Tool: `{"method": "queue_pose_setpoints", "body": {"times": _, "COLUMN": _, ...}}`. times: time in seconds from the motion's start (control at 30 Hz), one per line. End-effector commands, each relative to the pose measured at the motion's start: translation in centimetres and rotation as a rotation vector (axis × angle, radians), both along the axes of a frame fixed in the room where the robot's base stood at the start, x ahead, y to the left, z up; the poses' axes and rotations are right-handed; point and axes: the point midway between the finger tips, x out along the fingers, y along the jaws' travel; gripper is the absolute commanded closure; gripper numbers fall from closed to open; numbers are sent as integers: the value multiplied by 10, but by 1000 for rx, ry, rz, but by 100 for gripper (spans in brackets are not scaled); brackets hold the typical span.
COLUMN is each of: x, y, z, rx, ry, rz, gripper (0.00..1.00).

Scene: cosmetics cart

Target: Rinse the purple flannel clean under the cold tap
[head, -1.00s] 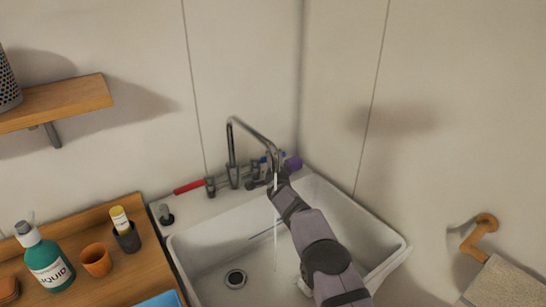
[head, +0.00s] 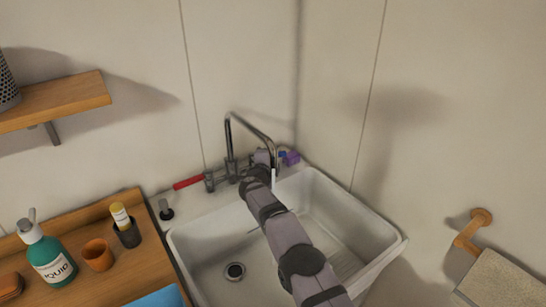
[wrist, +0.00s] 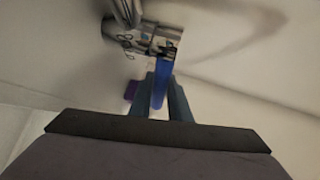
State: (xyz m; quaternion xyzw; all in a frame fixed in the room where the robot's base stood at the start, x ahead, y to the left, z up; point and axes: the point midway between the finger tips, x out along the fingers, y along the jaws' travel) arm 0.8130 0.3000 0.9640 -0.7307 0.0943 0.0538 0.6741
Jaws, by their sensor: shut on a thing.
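The chrome tap (head: 250,130) arches over the back of the white sink (head: 330,200). A short white stream of water (head: 273,178) shows under its spout; my arm hides what is below. The red lever (head: 188,183) points left. My gripper (head: 270,158) is behind the spout at the tap's right side. In the wrist view my gripper (wrist: 158,100) is shut on the blue lever (wrist: 160,82), which lies between its fingers. The purple flannel (head: 291,158) is a small bundle at the sink's back edge, just right of the gripper. It also shows in the wrist view (wrist: 131,90).
A wooden counter at the left (head: 85,255) carries a green soap bottle (head: 50,258), an orange cup (head: 98,254) and a dark holder with a yellow-capped tube (head: 127,233). A wooden rail (head: 472,232) with a towel is on the right wall. The basin is open.

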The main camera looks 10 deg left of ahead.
Motion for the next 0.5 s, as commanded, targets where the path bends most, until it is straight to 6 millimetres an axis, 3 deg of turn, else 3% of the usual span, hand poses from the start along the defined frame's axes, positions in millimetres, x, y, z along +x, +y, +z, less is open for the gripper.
{"method": "queue_pose_setpoints", "body": {"times": 0.1, "x": 0, "y": 0, "z": 2, "rx": -1, "ry": -3, "rz": 1, "gripper": 100}}
{"method": "queue_pose_setpoints", "body": {"times": 0.13, "x": 0, "y": 0, "z": 2, "rx": -1, "ry": -3, "rz": 1, "gripper": 81}}
{"method": "queue_pose_setpoints", "body": {"times": 0.2, "x": 0, "y": 0, "z": 2, "rx": 0, "ry": -3, "rz": 1, "gripper": 65}}
{"method": "queue_pose_setpoints", "body": {"times": 0.5, "x": 0, "y": 0, "z": 0, "rx": 0, "ry": -1, "rz": 1, "gripper": 65}}
